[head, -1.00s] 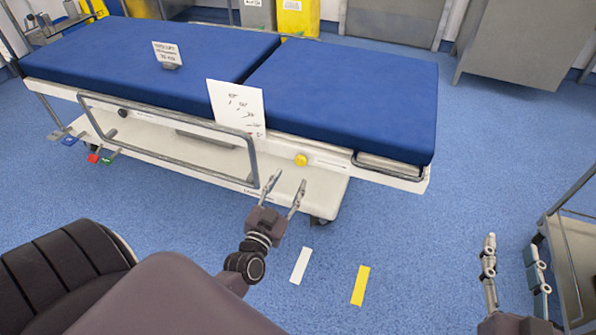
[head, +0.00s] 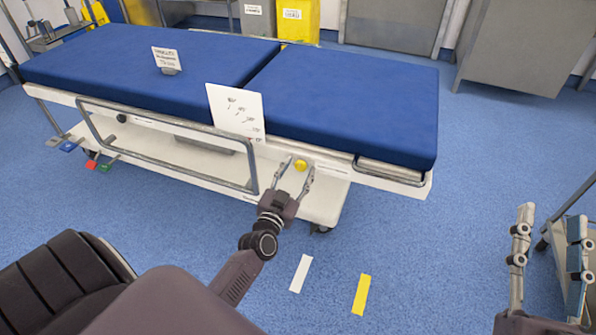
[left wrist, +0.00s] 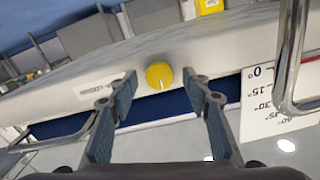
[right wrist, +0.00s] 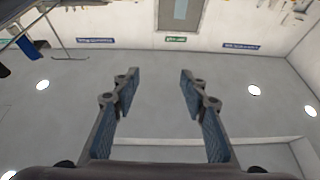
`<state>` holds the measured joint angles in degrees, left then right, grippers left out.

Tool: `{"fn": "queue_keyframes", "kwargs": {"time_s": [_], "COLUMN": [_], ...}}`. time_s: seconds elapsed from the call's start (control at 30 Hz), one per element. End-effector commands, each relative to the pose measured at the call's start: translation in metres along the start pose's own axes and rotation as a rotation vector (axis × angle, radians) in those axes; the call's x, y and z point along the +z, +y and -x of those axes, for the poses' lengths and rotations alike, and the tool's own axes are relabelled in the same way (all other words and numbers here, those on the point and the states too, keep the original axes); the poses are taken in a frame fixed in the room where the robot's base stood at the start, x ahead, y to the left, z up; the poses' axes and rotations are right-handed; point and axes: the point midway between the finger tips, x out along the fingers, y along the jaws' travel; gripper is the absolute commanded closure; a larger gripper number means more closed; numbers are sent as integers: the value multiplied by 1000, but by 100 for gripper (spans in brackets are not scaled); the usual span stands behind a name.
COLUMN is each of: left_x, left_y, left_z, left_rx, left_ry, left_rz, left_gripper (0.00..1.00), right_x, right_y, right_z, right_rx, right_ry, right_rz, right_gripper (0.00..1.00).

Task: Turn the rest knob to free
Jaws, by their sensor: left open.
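The yellow rest knob (head: 300,165) sits on the white side rail of the operating table, below the blue mattress. In the left wrist view the knob (left wrist: 159,76) is round with a small pale mark near its lower edge. My left gripper (head: 295,168) is open, with its fingertips on either side of the knob in the head view. In the left wrist view the fingers (left wrist: 163,82) flank the knob with gaps on both sides, so it is not gripped. My right gripper (head: 549,222) is open and empty at the right, away from the table; its fingers show apart in the right wrist view (right wrist: 158,82).
A white angle card (head: 236,111) stands at the table side, left of the knob. A metal side rail (head: 170,125) runs further left. Colored pedals (head: 91,166) sit at the far left. A metal cart (head: 572,214) stands at the right. Floor markers (head: 361,294) lie in front.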

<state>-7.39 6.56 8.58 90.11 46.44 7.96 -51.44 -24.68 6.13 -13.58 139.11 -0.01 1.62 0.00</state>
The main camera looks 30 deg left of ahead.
Motion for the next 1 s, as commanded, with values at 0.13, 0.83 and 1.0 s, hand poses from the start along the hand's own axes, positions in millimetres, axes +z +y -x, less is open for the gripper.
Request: {"fn": "queue_keyframes", "kwargs": {"time_s": [0.13, 0.83, 1.0], "left_x": [0, -1, -2], "left_y": [0, 0, -1], "left_z": [0, 0, 0], "left_rx": [0, 2, 1], "left_ry": [0, 0, 0], "left_rz": [0, 71, 182], "left_gripper": [62, 98, 98], "right_x": [0, 16, 40], "right_y": [0, 3, 6], "right_z": [0, 1, 5], "right_rx": [0, 6, 11], "right_ry": [-1, -82, -196], "right_rz": [0, 4, 7], "right_gripper": [60, 60, 60]}}
